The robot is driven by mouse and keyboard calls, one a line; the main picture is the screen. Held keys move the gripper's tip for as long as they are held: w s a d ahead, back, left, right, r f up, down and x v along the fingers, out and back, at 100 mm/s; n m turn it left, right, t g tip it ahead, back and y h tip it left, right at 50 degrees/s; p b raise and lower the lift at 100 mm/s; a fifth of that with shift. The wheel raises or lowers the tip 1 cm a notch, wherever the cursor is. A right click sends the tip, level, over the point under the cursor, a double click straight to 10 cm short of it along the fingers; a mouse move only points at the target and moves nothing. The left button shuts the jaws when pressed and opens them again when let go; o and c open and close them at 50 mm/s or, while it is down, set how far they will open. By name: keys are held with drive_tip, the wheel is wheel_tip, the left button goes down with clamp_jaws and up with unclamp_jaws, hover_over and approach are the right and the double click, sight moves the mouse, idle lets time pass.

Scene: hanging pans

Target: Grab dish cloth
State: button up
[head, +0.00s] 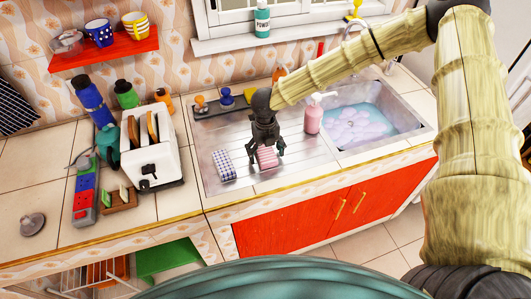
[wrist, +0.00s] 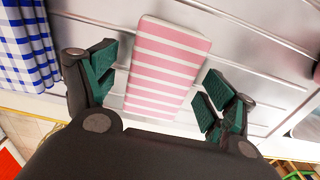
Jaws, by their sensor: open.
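A pink-and-white striped dish cloth (head: 266,158) lies folded on the metal drainboard of the sink. In the wrist view the striped cloth (wrist: 168,66) lies between and just beyond my open fingers. My gripper (head: 266,147) is open and points down right above it. Its green-padded fingers (wrist: 158,92) stand on either side of the cloth, apart from it. A second cloth, blue-and-white checked (head: 224,165), lies to the left on the drainboard; it also shows in the wrist view (wrist: 28,45).
A pink soap bottle (head: 313,119) stands right of my gripper, by the basin of soapy water (head: 358,124). A white toaster (head: 150,150) stands on the counter at left. Bottles and a dark tray with small knobbed items (head: 226,99) stand behind.

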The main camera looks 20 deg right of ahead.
drive_tip(key=shift+f, duration=0.1)
drive_tip(key=c, duration=1)
